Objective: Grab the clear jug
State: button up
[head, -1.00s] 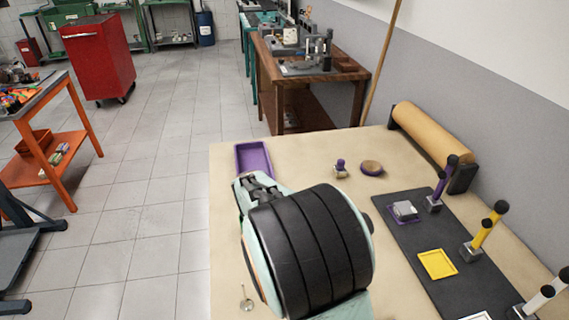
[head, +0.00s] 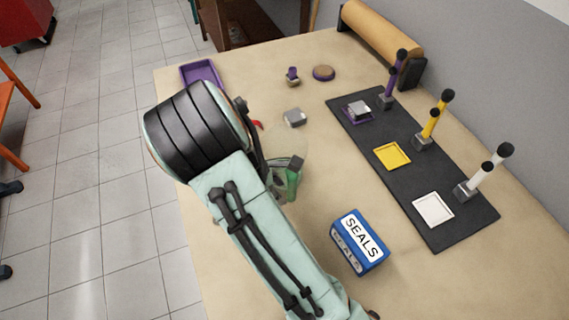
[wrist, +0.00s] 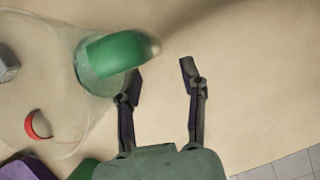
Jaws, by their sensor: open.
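The clear jug (wrist: 92,84) shows in the wrist view as a see-through shape at the left, hard to make out against the tan tabletop. A green piece (wrist: 114,53) shows at its right side; I cannot tell whether it is the handle. In the head view the green piece (head: 292,182) shows beside my arm, with a faint clear outline around it. My gripper (wrist: 160,74) is open and empty, its fingers apart. In the wrist view the jug is left of the gap, close to the left finger. My arm hides part of this area in the head view.
A red ring-like piece (wrist: 38,125) lies left of the gripper. A grey block (head: 294,117), a blue SEALS box (head: 360,243) and a purple tray (head: 217,76) are around. A black mat (head: 460,220) with colored pads lies right. The tabletop right of the gripper is clear.

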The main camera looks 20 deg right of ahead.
aim_at(292, 200)
jog(key=shift+s+d, duration=0.25)
jog(key=shift+d, duration=0.8)
jog(key=shift+x, duration=1.55)
jog(key=shift+a, duration=0.1)
grip_shut()
jog(key=shift+r, duration=0.15)
